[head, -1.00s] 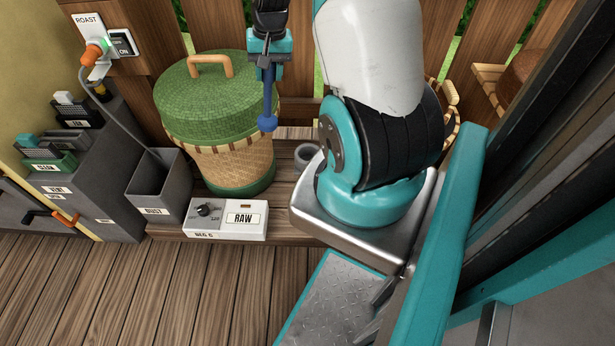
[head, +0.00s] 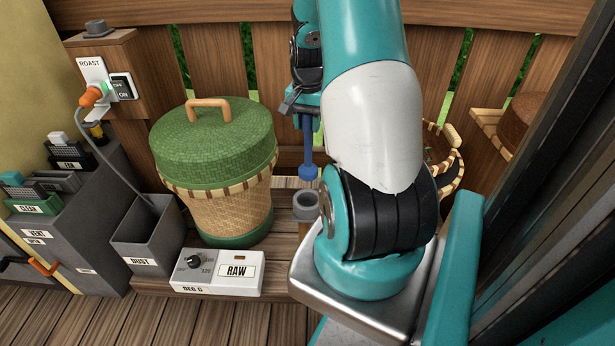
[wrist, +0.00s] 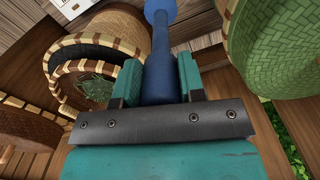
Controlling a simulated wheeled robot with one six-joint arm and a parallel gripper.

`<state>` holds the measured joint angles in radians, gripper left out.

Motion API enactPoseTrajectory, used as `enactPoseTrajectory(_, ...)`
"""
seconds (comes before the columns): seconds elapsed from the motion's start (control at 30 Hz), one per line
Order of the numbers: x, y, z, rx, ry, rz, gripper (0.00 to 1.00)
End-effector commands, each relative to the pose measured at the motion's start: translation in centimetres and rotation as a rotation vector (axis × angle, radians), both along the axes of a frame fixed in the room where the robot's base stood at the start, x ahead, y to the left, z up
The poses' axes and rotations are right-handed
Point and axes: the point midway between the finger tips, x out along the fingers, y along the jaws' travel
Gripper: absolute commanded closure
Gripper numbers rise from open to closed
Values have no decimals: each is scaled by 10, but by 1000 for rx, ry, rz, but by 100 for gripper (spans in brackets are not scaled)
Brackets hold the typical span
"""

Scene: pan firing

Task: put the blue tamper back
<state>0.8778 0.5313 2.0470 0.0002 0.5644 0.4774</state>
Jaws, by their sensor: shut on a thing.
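The blue tamper (head: 308,150) hangs upright, head down, from my gripper (head: 305,108). In the wrist view the tamper (wrist: 160,60) sits between the two teal fingers of my gripper (wrist: 159,80), which are shut on its handle. A grey round cup-like holder (head: 305,207) stands on the wooden bench, beside my arm's base. The tamper's head appears above and close to this holder, apart from it. My own arm covers part of the area to the right.
A lidded green basket (head: 215,160) stands left of the tamper. A white RAW box (head: 218,271) and a grey DUST bin (head: 148,240) are in front and left. Open woven baskets (head: 442,160) are behind my arm. A wooden fence runs along the back.

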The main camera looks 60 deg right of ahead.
Motion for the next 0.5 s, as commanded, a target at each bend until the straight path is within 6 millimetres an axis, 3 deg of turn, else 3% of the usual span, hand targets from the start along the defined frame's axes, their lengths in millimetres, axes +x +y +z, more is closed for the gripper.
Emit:
enactPoseTrajectory(0.03, 0, 1, -20, 4, 3, 0, 100)
enactPoseTrajectory(0.2, 0, 1, -65, 3, 3, 1, 100)
enactPoseTrajectory(0.33, 0, 0, -86, 1, 0, 1, 100)
enactPoseTrajectory(0.5, 0, 0, -97, -1, -1, 1, 100)
